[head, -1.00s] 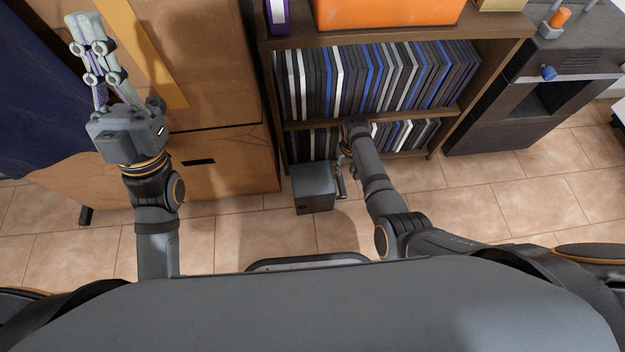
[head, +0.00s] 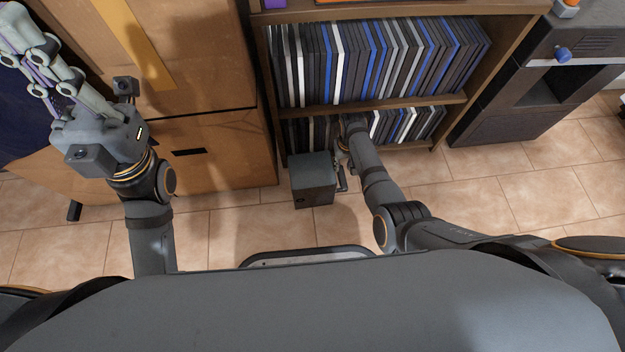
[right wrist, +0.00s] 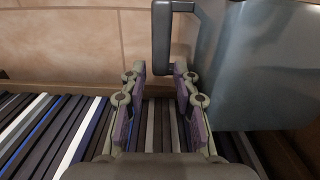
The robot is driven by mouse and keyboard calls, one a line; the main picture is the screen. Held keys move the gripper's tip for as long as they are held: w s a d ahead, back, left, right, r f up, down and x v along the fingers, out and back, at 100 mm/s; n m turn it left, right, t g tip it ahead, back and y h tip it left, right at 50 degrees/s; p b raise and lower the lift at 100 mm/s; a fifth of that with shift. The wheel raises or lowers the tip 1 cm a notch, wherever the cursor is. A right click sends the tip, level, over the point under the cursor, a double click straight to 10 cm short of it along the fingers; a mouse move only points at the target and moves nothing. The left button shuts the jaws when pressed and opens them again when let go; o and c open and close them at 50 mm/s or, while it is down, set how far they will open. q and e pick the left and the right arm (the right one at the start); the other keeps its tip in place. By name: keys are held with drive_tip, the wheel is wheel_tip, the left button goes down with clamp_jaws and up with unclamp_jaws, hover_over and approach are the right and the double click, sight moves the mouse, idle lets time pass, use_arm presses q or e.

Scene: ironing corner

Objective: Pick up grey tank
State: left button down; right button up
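The grey tank (head: 313,181) is a boxy dark grey container on the tiled floor, in front of the bookshelf's lower left. Its bar handle sticks out on its right side. In the right wrist view the tank (right wrist: 265,70) fills the right side, and its handle (right wrist: 175,8) hangs down ahead of the fingers. My right gripper (right wrist: 160,74) is open, with the handle's free bar in line with the gap between its fingertips. In the head view the right gripper (head: 342,163) is mostly hidden by my arm. My left gripper (head: 20,30) looks open and empty at the upper left, its tips partly cut off.
A bookshelf (head: 368,104) with rows of dark, white and blue spines stands just behind the tank. A wooden cabinet (head: 225,160) is to its left. A dark grey unit (head: 505,125) is to the right. Tiled floor (head: 480,195) is free at the right.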

sight(341, 172)
wheel_tip(341, 172, down, 5)
drive_tip(key=b, duration=0.3)
drive_tip(key=shift+r, duration=0.35)
clamp_jaws()
drive_tip(key=shift+a, duration=0.1)
